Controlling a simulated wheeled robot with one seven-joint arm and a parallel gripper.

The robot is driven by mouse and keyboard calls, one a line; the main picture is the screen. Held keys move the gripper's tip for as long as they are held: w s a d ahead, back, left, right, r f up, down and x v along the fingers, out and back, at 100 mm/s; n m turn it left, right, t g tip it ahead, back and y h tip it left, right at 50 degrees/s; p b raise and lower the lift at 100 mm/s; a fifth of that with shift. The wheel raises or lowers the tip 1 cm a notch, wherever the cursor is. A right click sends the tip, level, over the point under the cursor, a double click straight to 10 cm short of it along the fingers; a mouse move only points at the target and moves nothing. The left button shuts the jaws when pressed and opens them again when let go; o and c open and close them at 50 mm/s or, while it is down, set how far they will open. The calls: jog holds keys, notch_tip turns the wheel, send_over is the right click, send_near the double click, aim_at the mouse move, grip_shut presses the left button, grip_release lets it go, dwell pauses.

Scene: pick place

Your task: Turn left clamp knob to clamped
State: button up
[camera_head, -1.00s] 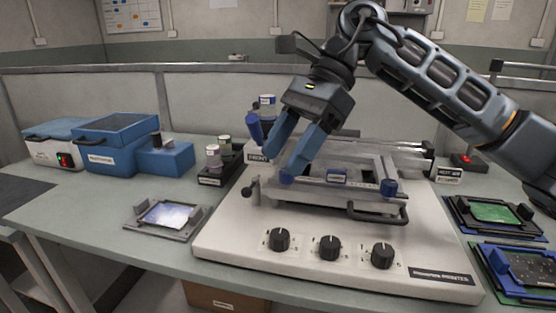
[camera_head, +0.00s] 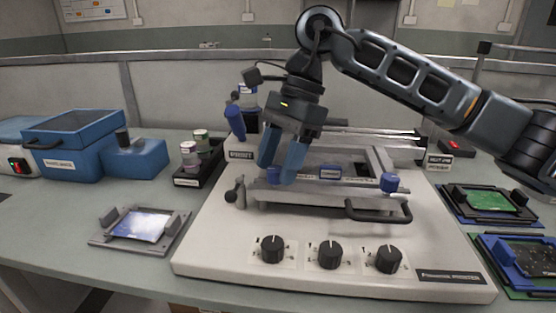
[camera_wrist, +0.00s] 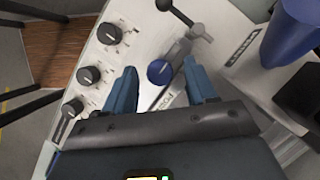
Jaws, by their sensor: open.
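The left clamp knob is a round blue knob on the left end of the printer's frame; in the wrist view the left clamp knob (camera_wrist: 159,72) sits between and just beyond my fingertips. My gripper (camera_head: 280,180) is open, pointing down over the left end of the frame, with its two blue fingers on either side of the knob; the wrist view also shows my gripper (camera_wrist: 158,80). I cannot tell whether the fingers touch it. In the head view the left clamp knob (camera_head: 272,175) is mostly hidden by the fingers. The right clamp knob (camera_head: 389,182) is blue and uncovered.
The white printer base (camera_head: 225,240) has three black dials (camera_head: 330,254) along its front. A black handle (camera_head: 378,211) juts from the frame. A blue cup (camera_head: 235,122) stands close behind the gripper. A small plate fixture (camera_head: 140,228) lies left; green boards (camera_head: 490,202) lie right.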

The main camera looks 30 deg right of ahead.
jog(key=shift+f, duration=0.1)
grip_shut()
dwell(0.5)
